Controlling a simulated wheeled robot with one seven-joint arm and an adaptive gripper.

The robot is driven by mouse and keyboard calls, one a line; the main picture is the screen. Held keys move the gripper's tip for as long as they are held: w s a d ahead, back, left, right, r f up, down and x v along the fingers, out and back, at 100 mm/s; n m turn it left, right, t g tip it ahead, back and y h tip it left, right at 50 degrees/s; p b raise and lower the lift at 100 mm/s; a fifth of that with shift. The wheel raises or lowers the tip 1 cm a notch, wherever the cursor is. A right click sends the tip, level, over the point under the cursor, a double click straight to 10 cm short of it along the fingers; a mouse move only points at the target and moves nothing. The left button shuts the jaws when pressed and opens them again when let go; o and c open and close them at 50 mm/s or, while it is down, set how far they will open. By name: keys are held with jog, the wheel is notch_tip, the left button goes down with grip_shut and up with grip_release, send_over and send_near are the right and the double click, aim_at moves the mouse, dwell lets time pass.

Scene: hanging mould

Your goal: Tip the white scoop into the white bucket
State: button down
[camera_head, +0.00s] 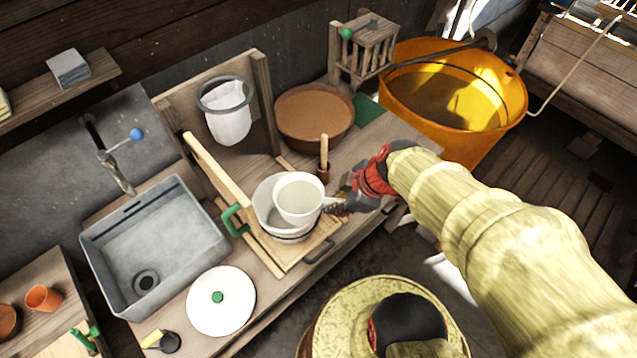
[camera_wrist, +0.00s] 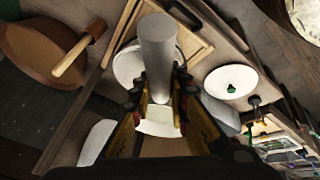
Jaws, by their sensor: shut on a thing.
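The white scoop (camera_head: 299,197) is a cup with a side handle, its pale inside facing the head camera. It overlaps the white bucket (camera_head: 268,219) in that view and appears held over it; how much it is tilted is hard to tell. My gripper (camera_head: 343,202) is at its right, shut on the handle. In the wrist view the scoop (camera_wrist: 158,48) shows as a grey-white cylinder ahead of my fingers (camera_wrist: 160,108), with part of the bucket (camera_wrist: 127,66) behind it. I cannot tell what the scoop holds.
The bucket stands on a wooden board beside a wooden frame with a green handle (camera_head: 234,221). A brown basin (camera_head: 314,113) and wooden-handled tool (camera_head: 323,152) stand behind. A white lid (camera_head: 221,301) and grey sink (camera_head: 152,248) are left. A yellow tub (camera_head: 453,95) is behind right.

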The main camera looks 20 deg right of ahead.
jog(key=shift+w+a+f, duration=0.1)
jog(key=shift+f+b, duration=0.5)
jog(key=shift+f, duration=0.15)
notch_tip(320, 180, down, 2)
jog(key=shift+f+g+p, duration=0.1)
jog(key=shift+g+p, duration=0.3)
jog(key=shift+p, duration=0.65)
jog(key=p, duration=0.3)
jog(key=shift+r+g+p, duration=0.3)
jog(key=shift+r+g, duration=0.1)
jog(key=shift+r+p, duration=0.3)
jog(key=shift+p, duration=0.8)
jog(key=r+g+p, duration=0.1)
jog(key=p, duration=0.2)
jog(key=shift+w+p, duration=0.1)
jog(key=shift+p, duration=0.25)
jog(key=g+p, duration=0.1)
jog(key=p, duration=0.2)
jog(key=shift+r, duration=0.35)
